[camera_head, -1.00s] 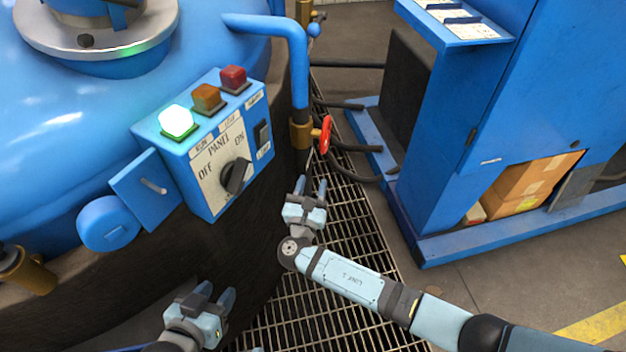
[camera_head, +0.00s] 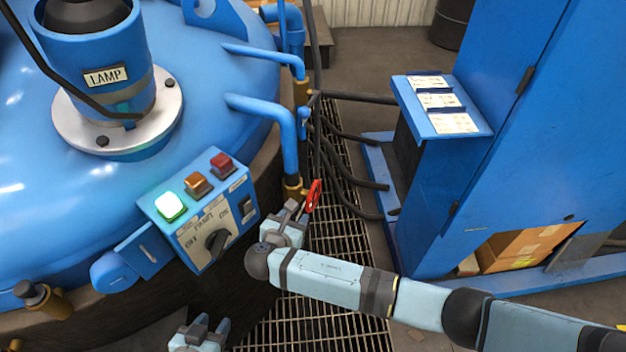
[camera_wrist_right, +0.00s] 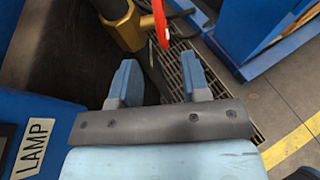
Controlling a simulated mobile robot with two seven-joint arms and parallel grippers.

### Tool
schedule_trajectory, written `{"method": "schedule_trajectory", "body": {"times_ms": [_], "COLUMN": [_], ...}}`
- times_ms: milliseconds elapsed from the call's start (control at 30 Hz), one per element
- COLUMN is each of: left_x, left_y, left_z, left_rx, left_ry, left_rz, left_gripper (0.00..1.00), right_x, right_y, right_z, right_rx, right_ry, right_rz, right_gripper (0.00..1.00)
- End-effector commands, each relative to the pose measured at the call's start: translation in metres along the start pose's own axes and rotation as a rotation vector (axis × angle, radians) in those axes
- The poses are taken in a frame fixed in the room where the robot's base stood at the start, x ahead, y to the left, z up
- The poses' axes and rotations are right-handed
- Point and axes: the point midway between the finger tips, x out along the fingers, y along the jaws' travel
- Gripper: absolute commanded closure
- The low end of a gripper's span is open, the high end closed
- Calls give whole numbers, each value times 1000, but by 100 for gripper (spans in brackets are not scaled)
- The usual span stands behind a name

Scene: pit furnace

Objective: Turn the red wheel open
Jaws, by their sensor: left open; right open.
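The red wheel (camera_head: 314,196) is on a brass valve (camera_head: 294,188) at the lower end of a blue pipe on the furnace's right side. In the right wrist view the red wheel (camera_wrist_right: 160,22) shows at the top, beside the brass valve body (camera_wrist_right: 126,30). My right gripper (camera_head: 292,212) is open just below and left of the wheel. In the wrist view its fingers (camera_wrist_right: 160,82) are apart and empty, and the wheel lies beyond them. My left gripper (camera_head: 208,326) is open and empty low in the head view, away from the wheel.
A control panel (camera_head: 208,226) with a lit green lamp and a dark knob stands left of my right gripper. Black hoses (camera_head: 350,178) run right of the wheel above a floor grating (camera_head: 335,150). A blue cabinet (camera_head: 500,170) stands to the right.

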Motion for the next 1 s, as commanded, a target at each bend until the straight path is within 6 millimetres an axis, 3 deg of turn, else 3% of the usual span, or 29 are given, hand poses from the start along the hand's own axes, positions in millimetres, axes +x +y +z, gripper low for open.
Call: {"method": "schedule_trajectory", "body": {"times_ms": [233, 700, 1000], "left_x": [0, 5, 7], "left_y": [-4, -3, -1], "left_z": [2, 8, 9], "left_rx": [3, -4, -11], "left_ry": [-4, -13, -12], "left_rz": [-6, -3, -1], "left_gripper": [57, 57, 57], "right_x": [13, 107, 135], "right_y": [0, -1, 0], "right_z": [0, -1, -1], "right_rx": [-4, -3, -2], "right_ry": [15, 13, 14], "right_rz": [-6, -7, -5], "right_gripper": [57, 57, 57]}}
